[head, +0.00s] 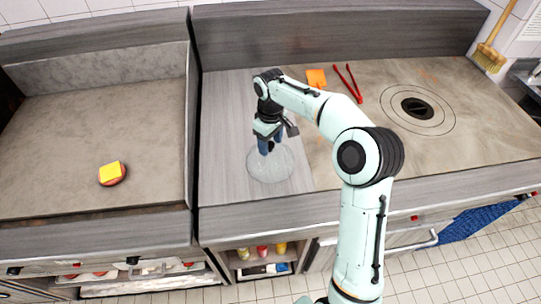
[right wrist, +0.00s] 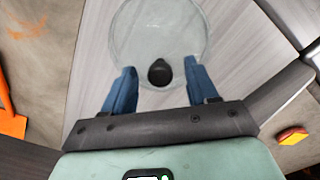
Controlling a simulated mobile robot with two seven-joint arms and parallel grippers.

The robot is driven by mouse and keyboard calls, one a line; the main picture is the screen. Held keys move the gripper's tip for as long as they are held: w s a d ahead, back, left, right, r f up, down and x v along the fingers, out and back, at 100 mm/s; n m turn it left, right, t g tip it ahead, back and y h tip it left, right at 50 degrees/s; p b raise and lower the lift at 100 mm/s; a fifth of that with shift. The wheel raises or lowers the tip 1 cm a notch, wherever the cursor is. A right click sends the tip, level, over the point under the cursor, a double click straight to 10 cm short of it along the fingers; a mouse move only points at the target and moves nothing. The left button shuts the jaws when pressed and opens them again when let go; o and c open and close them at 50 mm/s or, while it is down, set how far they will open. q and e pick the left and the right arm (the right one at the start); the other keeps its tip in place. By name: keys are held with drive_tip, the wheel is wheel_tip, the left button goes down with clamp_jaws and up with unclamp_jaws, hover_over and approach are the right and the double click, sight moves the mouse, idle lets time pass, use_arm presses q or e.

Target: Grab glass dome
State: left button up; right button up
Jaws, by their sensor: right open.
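The glass dome (head: 272,167) is clear and round and sits on the grey wood-grain counter. In the right wrist view the dome (right wrist: 157,27) shows from above, with a black knob (right wrist: 160,72). My right gripper (head: 266,148) is above the dome, pointing down. In the right wrist view its blue fingers (right wrist: 160,80) are open, one on each side of the knob, with gaps between. Whether the fingers touch the glass cannot be told. My left gripper is not in view.
Red tongs (head: 350,85) and an orange item (head: 316,77) lie behind my right arm. A round burner (head: 417,108) is at the right. A yellow-topped patty (head: 112,173) lies on the left griddle (head: 60,130). The counter left of the dome is clear.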

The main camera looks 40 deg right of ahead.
drive_tip(key=shift+r, duration=0.1)
clamp_jaws()
